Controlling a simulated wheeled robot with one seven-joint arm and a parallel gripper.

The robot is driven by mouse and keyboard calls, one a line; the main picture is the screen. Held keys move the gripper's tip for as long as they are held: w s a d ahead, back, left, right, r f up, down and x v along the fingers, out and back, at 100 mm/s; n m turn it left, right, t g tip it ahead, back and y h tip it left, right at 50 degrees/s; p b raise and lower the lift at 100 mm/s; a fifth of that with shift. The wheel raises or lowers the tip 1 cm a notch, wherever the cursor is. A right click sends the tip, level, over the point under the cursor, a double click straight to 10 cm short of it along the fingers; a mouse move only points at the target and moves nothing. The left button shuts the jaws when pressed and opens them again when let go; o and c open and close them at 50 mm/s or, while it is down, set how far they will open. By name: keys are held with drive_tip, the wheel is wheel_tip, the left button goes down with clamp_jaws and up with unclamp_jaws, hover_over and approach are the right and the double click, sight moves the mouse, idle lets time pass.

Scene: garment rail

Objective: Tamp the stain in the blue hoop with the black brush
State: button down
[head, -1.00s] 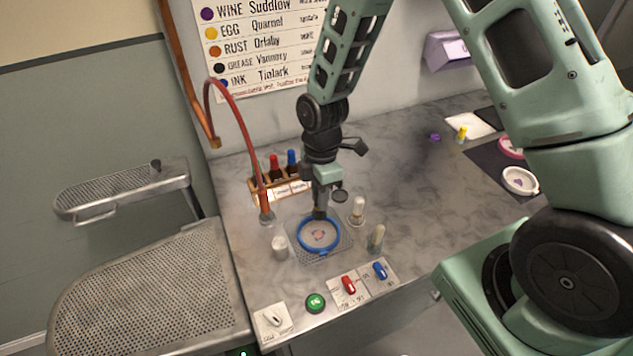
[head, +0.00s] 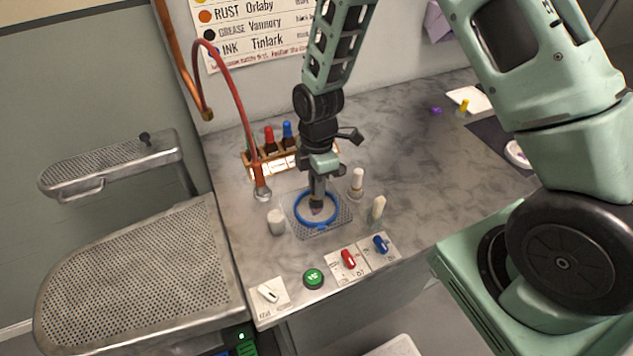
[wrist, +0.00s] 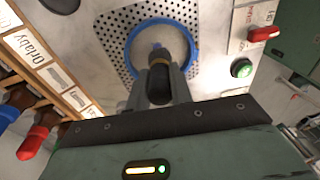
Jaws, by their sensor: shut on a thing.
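The blue hoop (head: 334,219) lies on a perforated metal plate (head: 344,222) on the marble counter, with pale cloth inside its ring. In the wrist view the blue hoop (wrist: 196,62) rings pale cloth behind my fingers. My gripper (head: 317,192) points down over the hoop. In the wrist view my gripper (wrist: 160,82) is shut on a dark brush (wrist: 158,80), whose tip reaches inside the hoop. A small bluish patch shows at the tip, but the stain is mostly hidden. I cannot tell if the bristles touch the cloth.
A white cup (head: 276,222) and the red hose's nozzle (head: 262,193) stand left of the hoop. A bottle rack (head: 268,165) is behind. A green button (head: 313,279) and red and blue switches (head: 347,259) are in front.

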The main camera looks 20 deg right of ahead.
idle(0.4)
drive_tip(key=shift+f+b, duration=0.6)
drive_tip(key=shift+f, duration=0.25)
drive_tip(key=shift+r+p, duration=0.75)
drive_tip(key=shift+r, duration=0.25)
drive_tip(key=shift+f, duration=0.15)
drive_tip(key=shift+f+b, duration=0.75)
drive_tip(key=shift+f, duration=0.15)
drive_tip(key=shift+r, duration=0.1)
